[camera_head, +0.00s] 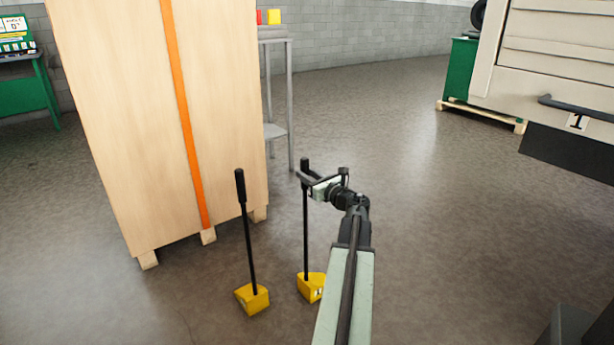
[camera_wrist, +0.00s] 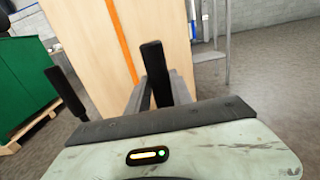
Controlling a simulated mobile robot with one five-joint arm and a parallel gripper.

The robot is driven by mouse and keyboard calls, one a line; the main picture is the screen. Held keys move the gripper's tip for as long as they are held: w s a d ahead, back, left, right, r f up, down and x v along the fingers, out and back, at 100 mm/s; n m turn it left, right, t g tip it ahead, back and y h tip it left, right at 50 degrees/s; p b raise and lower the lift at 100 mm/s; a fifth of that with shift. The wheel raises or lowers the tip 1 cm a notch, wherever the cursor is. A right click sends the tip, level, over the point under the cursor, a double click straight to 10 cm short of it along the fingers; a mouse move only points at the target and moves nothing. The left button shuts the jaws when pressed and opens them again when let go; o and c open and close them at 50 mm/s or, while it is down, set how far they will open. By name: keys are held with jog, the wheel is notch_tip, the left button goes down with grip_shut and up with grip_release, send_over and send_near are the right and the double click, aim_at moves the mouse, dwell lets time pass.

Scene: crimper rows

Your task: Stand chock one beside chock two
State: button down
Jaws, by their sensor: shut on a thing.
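Two yellow wedge chocks with tall black handles show in the head view. The left chock (camera_head: 252,298) sits on the floor, its handle leaning slightly left. The right chock (camera_head: 310,288) is beside it with a small gap, its handle nearly upright. My gripper (camera_head: 306,180) is shut on the right chock's handle near the top. In the wrist view, that black handle (camera_wrist: 155,72) rises between my jaws (camera_wrist: 158,98), and another black handle (camera_wrist: 66,92) shows at the left. The marks on the wedges are too small to read. I cannot tell whether the right wedge touches the floor.
A tall wooden crate (camera_head: 120,110) with an orange strap stands on feet just behind the chocks. A grey metal stand (camera_head: 290,110) is behind it. A beige machine (camera_head: 555,60) marked 1 is at the right. The floor (camera_head: 440,220) between is clear.

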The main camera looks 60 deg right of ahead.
jog(key=c, duration=1.1)
grip_release()
jog(key=shift+f, duration=0.15)
jog(key=shift+c, duration=0.2)
jog(key=v, duration=1.2)
